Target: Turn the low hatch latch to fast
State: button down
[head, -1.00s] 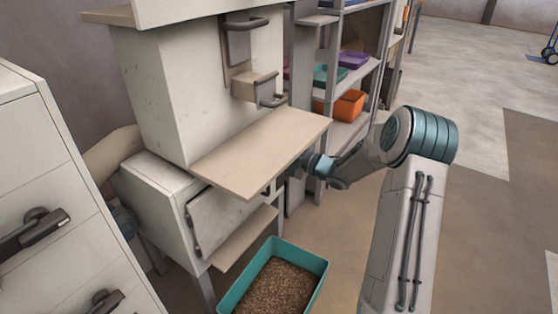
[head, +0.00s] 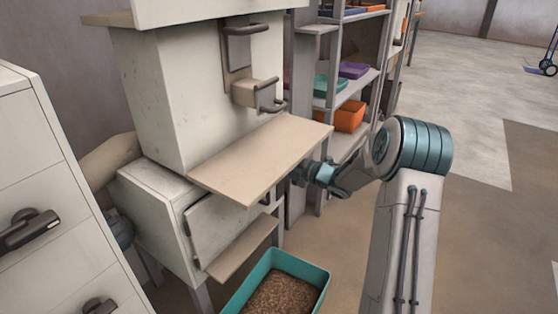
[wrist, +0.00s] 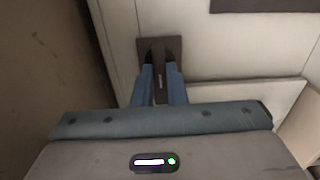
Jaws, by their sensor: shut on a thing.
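The low hatch (head: 222,222) is a pale door in the lower body of the bagger, under the tan shelf. Its latch (wrist: 159,58) shows in the wrist view as a dark plate with a dark handle pointing down toward me. My gripper (wrist: 160,90) has its two blue fingers on either side of that handle, shut on it. In the head view my wrist reaches in from the right below the shelf, and the fingertips are hidden there. The handle looks in line with the fingers; I cannot tell its exact setting.
The tan shelf (head: 262,158) juts out just above my wrist. A teal bin of brown pellets (head: 283,292) stands below the hatch. A rack with an orange bin (head: 344,116) stands behind. A cabinet with dark handles (head: 30,150) is at left. Floor is open at right.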

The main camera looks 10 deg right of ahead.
jog(key=c, duration=1.5)
grip_release()
jog(key=shift+o, duration=0.2)
jog(key=p+v, duration=0.4)
jog(key=v, duration=1)
